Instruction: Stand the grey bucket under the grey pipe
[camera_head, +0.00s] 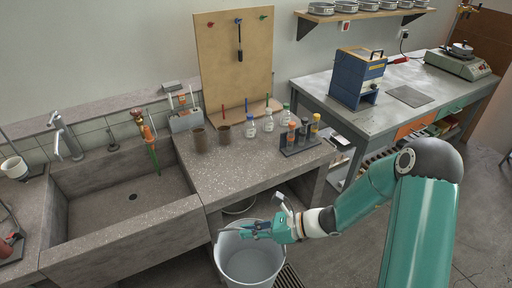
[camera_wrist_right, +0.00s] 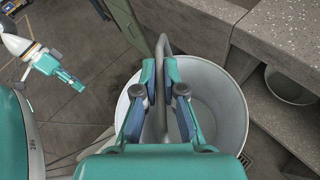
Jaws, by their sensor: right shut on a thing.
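The grey bucket (camera_head: 250,264) is below the front edge of the stone counter, upright and open at the top. I cannot tell whether it touches the floor. My right gripper (camera_head: 248,231) is over its rim, shut on its raised handle. In the right wrist view the handle (camera_wrist_right: 165,52) passes between the fingers (camera_wrist_right: 166,88), with the pale bucket (camera_wrist_right: 215,100) below, apparently empty. My left gripper (camera_wrist_right: 66,76) shows at the left of that view, away from the bucket, its jaws too small to judge. I cannot make out the grey pipe in either view.
A pale round vessel (camera_wrist_right: 289,86) stands under the counter (camera_head: 240,172), beside the bucket. A stone sink (camera_head: 125,203) is to the left. A floor grating (camera_head: 289,276) lies right of the bucket. Bottles and cups stand on the counter. Floor to the right is open.

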